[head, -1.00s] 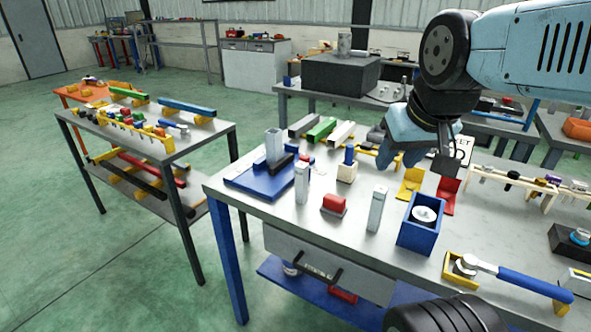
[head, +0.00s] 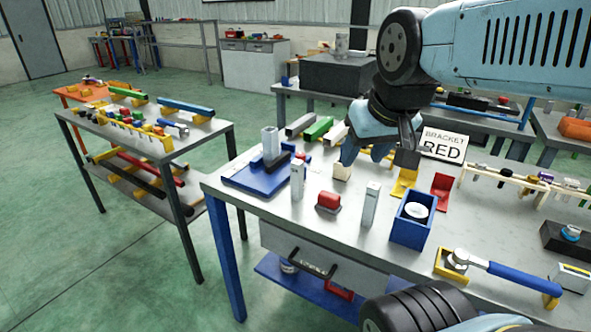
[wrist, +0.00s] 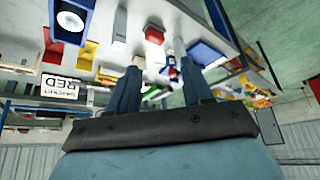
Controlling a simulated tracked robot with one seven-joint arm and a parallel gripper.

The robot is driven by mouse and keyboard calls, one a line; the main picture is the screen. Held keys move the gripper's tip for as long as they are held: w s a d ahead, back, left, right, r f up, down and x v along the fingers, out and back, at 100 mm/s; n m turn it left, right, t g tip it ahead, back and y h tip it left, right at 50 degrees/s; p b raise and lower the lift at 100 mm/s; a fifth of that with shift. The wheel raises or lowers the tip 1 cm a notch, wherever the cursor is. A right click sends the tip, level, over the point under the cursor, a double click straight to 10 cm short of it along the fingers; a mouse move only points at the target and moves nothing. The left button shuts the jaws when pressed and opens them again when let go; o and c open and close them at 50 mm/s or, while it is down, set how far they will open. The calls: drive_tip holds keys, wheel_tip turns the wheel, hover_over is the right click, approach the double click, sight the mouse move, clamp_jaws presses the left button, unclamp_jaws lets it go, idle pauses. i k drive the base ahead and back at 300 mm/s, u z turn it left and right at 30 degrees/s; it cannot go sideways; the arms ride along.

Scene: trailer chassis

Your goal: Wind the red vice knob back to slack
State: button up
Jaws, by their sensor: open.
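The blue vice (head: 252,181) stands on the left end of the workbench, with an upright grey square tube (head: 271,144) and a dark bar at it. In the wrist view the two blue fingers (wrist: 159,92) stand apart; the blue vice plate (wrist: 207,54) lies beyond the right-hand finger.
A wooden block (head: 342,172) is near my fingers. Two upright grey posts (head: 297,180) (head: 372,203) flank a red block (head: 328,201) at the front. Yellow and red brackets (head: 441,190), a blue box (head: 413,222) and a "BRACKET RED" sign (head: 443,146) stand to the right.

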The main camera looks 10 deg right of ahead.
sight(300, 155)
drive_tip(key=z, duration=1.45)
drive_tip(key=k, duration=1.35)
drive_tip(key=u, duration=1.05)
drive_tip(key=i, duration=1)
drive_tip(key=z, duration=0.1)
